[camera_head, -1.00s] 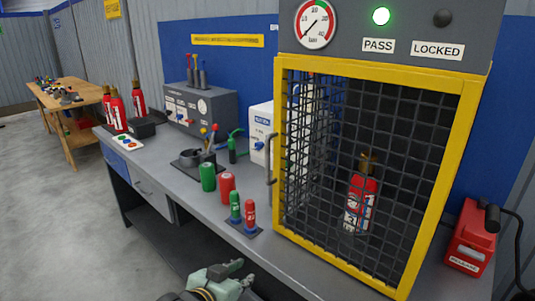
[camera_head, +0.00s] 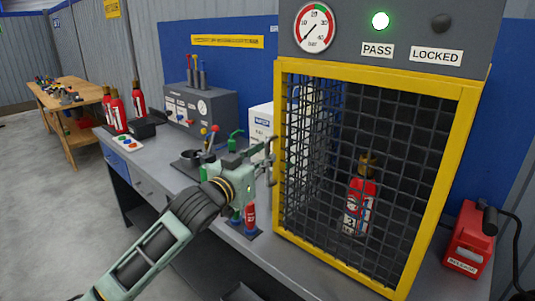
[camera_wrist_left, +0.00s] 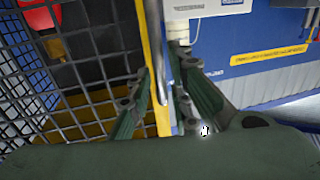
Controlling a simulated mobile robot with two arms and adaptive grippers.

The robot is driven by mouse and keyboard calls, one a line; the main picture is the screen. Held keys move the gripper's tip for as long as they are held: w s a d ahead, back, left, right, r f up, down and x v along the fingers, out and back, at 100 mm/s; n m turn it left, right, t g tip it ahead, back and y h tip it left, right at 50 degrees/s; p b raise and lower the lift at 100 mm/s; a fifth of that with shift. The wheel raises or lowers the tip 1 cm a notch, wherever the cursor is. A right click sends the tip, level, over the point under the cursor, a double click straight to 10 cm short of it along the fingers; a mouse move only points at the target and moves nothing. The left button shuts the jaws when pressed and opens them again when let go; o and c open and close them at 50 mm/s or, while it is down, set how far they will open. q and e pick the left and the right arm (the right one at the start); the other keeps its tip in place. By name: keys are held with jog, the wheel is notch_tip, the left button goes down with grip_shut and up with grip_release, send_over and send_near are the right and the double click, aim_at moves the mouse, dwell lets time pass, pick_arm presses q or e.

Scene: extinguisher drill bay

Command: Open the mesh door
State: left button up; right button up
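The mesh door (camera_head: 378,165), a black grid in a yellow frame, is shut on the cabinet. A red extinguisher (camera_head: 360,208) stands behind the mesh. The grey upright door handle (camera_head: 271,163) is at the door's left edge. My left gripper (camera_head: 259,154) is at the handle, its fingers apart. My right gripper is not in view.
Above the door, the PASS lamp (camera_head: 380,21) glows green and the LOCKED lamp (camera_head: 441,22) is dark. A red unit (camera_head: 469,240) stands to the right. A grey test console (camera_head: 200,108) is further back.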

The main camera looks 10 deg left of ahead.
pick_arm(q)
jog(key=shift+x, duration=1.25)
jog(key=shift+c, duration=0.2)
grip_shut()
